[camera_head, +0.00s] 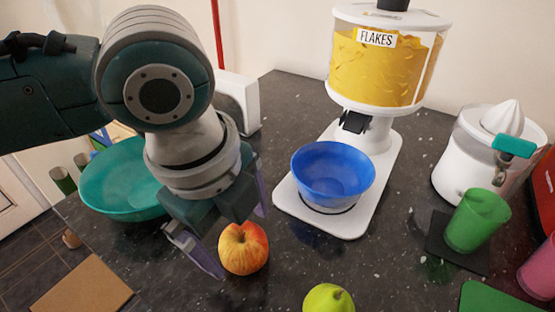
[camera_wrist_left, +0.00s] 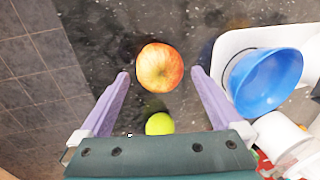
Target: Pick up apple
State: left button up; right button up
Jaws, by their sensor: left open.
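A red and yellow apple (camera_head: 243,248) stands on the dark speckled counter, near the front middle in the head view. It also shows in the left wrist view (camera_wrist_left: 160,68), centred just past the fingertips and between their lines. My left gripper (camera_head: 227,232) is open, with its purple fingers pointing down around the apple's near space; it holds nothing. The gripper also shows in the left wrist view (camera_wrist_left: 160,78). I cannot tell the exact height of the fingertips above the counter. My right gripper is not in view.
A yellow-green fruit (camera_head: 328,299) lies close to the apple. A blue bowl (camera_head: 333,175) sits on the white flakes dispenser (camera_head: 385,60). A teal bowl (camera_head: 120,178) is behind my left arm. A green cup (camera_head: 476,220) and white juicer (camera_head: 465,150) stand at right.

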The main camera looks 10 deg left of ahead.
aim_at(239, 238)
pick_arm(q)
jog(key=f, duration=0.3)
jog(key=shift+w+d+f, duration=0.1)
jog(key=shift+w+f, duration=0.05)
jog(key=shift+w, duration=0.1)
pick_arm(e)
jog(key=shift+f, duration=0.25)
pick_arm(q)
jog(key=shift+c, duration=0.2)
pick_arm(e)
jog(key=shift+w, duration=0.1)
pick_arm(q)
jog(key=c, duration=1.3)
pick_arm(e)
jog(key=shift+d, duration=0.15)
